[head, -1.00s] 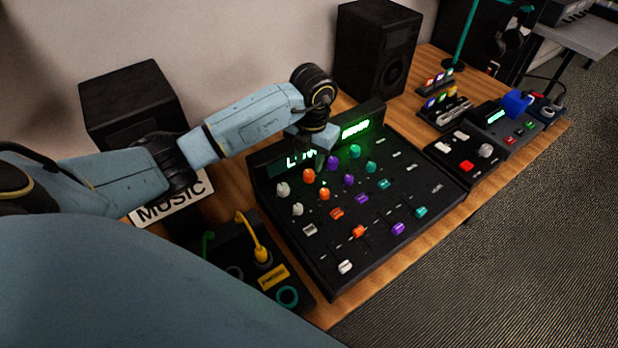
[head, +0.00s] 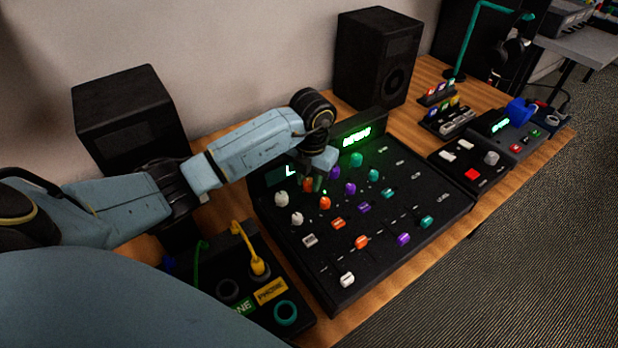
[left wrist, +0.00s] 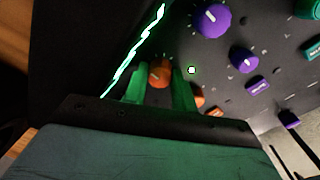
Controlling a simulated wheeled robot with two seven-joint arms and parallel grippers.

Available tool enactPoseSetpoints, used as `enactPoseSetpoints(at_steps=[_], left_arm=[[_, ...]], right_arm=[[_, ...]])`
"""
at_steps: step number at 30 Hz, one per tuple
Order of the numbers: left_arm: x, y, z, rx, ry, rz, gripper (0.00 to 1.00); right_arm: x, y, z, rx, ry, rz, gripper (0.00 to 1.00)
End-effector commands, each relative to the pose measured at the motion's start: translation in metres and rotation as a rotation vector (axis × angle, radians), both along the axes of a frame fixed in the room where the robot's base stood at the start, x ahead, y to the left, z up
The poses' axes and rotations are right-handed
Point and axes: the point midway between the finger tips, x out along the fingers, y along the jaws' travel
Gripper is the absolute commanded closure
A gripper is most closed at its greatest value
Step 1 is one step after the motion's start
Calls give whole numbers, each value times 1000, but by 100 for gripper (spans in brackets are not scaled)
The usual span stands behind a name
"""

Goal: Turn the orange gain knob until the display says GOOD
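The orange gain knob (head: 308,185) is the upper left orange one on the black mixer panel (head: 330,265). It also shows in the left wrist view (left wrist: 160,73). My left gripper (head: 317,184) is down at this knob. In the left wrist view the two green-lit fingers (left wrist: 160,85) are apart, one on each side of the knob; I cannot tell whether they touch it. The panel's left display (head: 290,170) is mostly hidden by my gripper, with an "L" showing. The lit green display (head: 357,137) to its right is too blurred to read. My right gripper is not in view.
White knobs (head: 282,198), another orange knob (head: 325,203) and a purple knob (head: 350,188) stand close by. A patch box (head: 240,290) with yellow and green cables lies at left. Two black speakers (head: 375,60) stand behind. A smaller device (head: 470,165) is at right.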

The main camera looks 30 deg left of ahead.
Motion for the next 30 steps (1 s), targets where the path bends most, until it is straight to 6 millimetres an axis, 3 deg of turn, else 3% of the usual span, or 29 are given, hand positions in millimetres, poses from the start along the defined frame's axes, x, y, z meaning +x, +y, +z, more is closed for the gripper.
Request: enactPoseSetpoints(at_steps=[5, 18, 27, 28, 30], left_arm=[[1, 1, 2, 2, -3, -20, 96], [1, 2, 4, 4, -5, -407, 96], [2, 1, 4, 1, -6, -420, 96], [2, 1, 4, 1, -7, -419, 71], [1, 1, 4, 1, -6, -419, 65]], right_arm=[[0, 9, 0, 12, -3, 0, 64], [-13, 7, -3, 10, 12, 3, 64], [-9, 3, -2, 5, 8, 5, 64], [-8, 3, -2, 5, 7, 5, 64], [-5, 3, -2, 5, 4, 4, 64]])
